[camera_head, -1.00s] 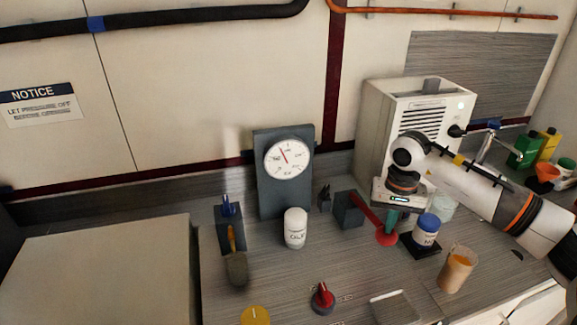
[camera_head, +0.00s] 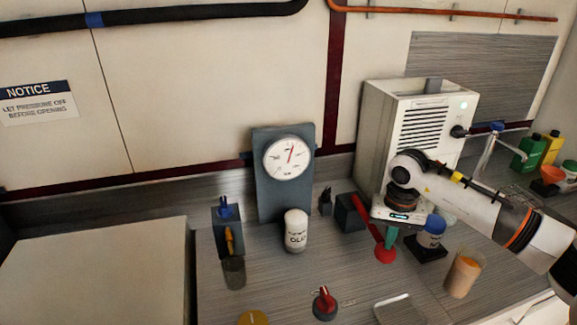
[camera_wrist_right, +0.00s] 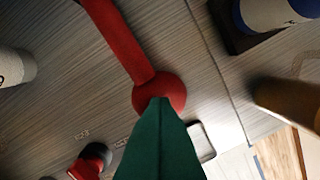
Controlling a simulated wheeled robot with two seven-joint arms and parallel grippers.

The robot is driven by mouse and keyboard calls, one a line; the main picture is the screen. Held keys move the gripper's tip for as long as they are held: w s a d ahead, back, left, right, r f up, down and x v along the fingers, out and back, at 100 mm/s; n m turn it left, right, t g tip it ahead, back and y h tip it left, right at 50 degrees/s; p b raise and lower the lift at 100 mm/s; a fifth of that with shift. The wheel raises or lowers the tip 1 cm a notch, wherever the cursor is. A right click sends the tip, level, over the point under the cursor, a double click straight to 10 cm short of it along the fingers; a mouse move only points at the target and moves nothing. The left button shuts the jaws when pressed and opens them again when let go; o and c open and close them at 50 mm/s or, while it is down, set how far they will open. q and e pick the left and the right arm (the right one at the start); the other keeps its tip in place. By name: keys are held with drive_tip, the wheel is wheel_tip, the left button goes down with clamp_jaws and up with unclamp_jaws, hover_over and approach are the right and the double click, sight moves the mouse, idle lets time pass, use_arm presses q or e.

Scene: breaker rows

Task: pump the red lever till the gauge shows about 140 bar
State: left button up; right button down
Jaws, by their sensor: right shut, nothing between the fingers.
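The red lever (camera_head: 367,223) slopes down from a dark block (camera_head: 349,213) to a round red knob (camera_head: 385,255). My right gripper (camera_head: 390,240) is shut and empty, its green fingers pointing down onto the knob; they seem to touch its top. In the right wrist view the green fingers (camera_wrist_right: 160,140) overlap the red knob (camera_wrist_right: 158,92), hiding part of it. The round white gauge (camera_head: 287,157) stands on a dark panel; its red needle points up and slightly right. Its numbers are too small to read. My left gripper is out of view.
A white jar (camera_head: 295,231) stands left of the lever. A blue-capped jar (camera_head: 431,231) and an orange-filled cup (camera_head: 463,273) stand close at the right. A red rotary knob (camera_head: 324,302) is in front. A white vented box (camera_head: 413,130) stands behind my right arm.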

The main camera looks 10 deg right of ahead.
drive_tip(key=shift+w+f, duration=0.1)
drive_tip(key=shift+w, duration=0.05)
drive_tip(key=shift+r, duration=0.25)
drive_tip(key=shift+r+p, duration=1.6)
drive_tip(key=shift+r, duration=0.6)
wheel_tip(320, 180, up, 3)
drive_tip(key=shift+r+p, duration=0.1)
drive_tip(key=shift+p, duration=0.75)
drive_tip(key=shift+f, duration=0.2)
